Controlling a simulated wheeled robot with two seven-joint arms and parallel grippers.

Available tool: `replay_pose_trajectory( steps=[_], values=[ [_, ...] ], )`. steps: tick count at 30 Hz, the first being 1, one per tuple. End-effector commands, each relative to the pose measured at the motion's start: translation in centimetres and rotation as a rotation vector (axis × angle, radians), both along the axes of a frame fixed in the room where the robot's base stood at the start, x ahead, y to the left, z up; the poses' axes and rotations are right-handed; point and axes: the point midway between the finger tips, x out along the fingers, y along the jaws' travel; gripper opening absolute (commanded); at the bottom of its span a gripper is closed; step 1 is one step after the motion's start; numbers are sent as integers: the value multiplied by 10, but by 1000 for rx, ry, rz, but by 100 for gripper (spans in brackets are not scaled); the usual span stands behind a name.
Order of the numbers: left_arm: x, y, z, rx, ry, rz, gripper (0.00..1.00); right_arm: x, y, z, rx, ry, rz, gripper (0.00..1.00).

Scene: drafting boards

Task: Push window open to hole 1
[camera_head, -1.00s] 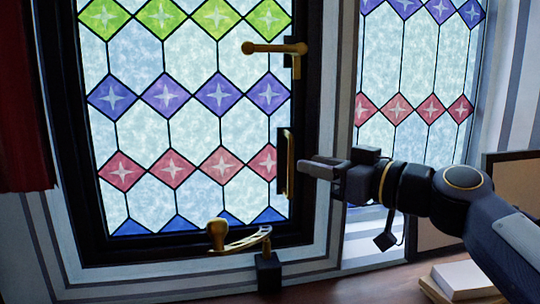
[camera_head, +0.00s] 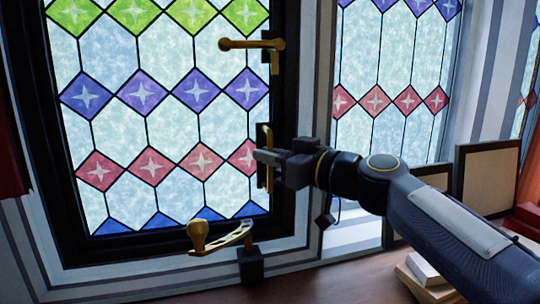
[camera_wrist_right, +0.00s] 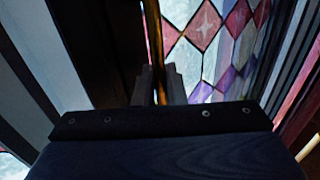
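The stained-glass window (camera_head: 150,180) in a black frame fills the left of the head view. I cannot tell whether it is shut or slightly ajar. Its brass lever (camera_head: 250,44) points left, near horizontal. A vertical brass pull handle (camera_head: 266,135) is on the frame's right side. The brass stay arm (camera_head: 228,236), with a round knob at its left end, lies over a black bracket on the sill. My right gripper (camera_head: 262,156) is at the pull handle. In the right wrist view the brass bar (camera_wrist_right: 154,40) runs down between the fingers; their grip on it is unclear.
A second stained-glass window (camera_head: 385,90) is at the right. Books (camera_head: 425,275) lie on the brown surface below my right arm. Framed boards (camera_head: 485,182) stand farther right. A red curtain (camera_head: 12,150) hangs at the left edge. My left gripper is out of view.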

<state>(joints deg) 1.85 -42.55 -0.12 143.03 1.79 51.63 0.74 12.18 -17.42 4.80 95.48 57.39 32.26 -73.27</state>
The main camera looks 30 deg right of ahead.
Motion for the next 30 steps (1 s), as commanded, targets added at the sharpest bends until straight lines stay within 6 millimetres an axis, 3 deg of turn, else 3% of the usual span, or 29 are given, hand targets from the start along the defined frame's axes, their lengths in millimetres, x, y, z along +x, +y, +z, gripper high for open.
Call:
replay_pose_trajectory(
  steps=[8, 15, 24, 25, 27, 30],
  values=[
    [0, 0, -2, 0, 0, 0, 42, 2, -1, -1, 0, 0, 1, 0],
    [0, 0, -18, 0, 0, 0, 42, 29, -10, -2, 0, -1, 0, 0],
    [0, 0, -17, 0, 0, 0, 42, 32, -11, 0, 0, 1, -1, 0],
    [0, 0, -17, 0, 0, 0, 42, 32, -11, 0, 0, 1, -1, 13],
    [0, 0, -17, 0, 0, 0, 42, 31, -11, 0, 0, 1, -1, 22],
    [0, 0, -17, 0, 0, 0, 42, 31, -12, 0, 0, 1, -2, 27]
  ],
)
